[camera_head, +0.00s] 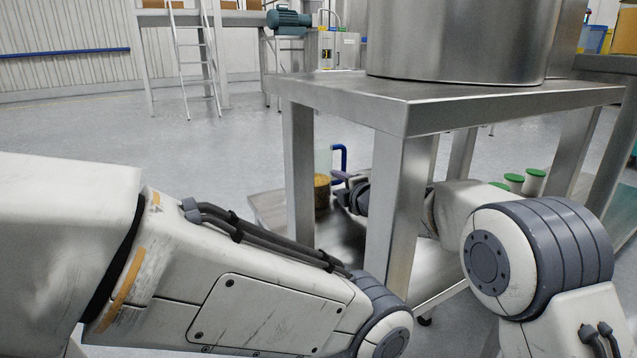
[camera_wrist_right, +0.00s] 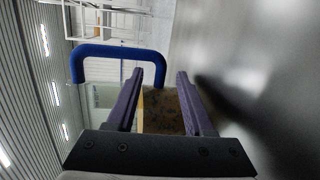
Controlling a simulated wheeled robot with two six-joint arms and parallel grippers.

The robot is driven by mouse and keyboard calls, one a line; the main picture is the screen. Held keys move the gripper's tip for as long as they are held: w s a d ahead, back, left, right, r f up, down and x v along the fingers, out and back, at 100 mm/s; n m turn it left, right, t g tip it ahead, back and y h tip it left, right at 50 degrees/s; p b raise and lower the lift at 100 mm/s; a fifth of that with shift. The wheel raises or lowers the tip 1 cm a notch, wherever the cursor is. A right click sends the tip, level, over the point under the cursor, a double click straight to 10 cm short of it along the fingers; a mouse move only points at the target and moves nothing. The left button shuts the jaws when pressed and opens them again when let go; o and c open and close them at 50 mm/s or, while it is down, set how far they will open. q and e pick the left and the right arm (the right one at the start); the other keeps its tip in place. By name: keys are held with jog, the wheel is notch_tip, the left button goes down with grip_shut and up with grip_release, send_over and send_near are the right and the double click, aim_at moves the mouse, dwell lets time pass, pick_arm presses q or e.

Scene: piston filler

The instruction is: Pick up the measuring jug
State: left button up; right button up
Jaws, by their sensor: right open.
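The measuring jug (camera_head: 322,193) stands on the lower shelf of the steel table. It is clear, with brown grainy contents and a blue handle, and is partly hidden by a table leg. My right gripper (camera_head: 347,190) is in under the table top, close to the right side of the jug. In the right wrist view the open fingers (camera_wrist_right: 160,76) point at the jug (camera_wrist_right: 165,112), whose brown contents show between them. The blue handle arches beyond the left finger. Contact cannot be told. My left arm crosses the foreground, with its gripper out of view.
A large steel vessel (camera_head: 455,40) stands on the table top (camera_head: 350,88). A table leg (camera_head: 398,200) rises between my arms. Several white containers with green lids (camera_head: 514,182) stand at the right. Open floor lies to the left.

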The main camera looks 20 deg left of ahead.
jog(key=shift+x, duration=1.05)
grip_shut()
dwell(0.6)
jog(key=shift+r, duration=0.2)
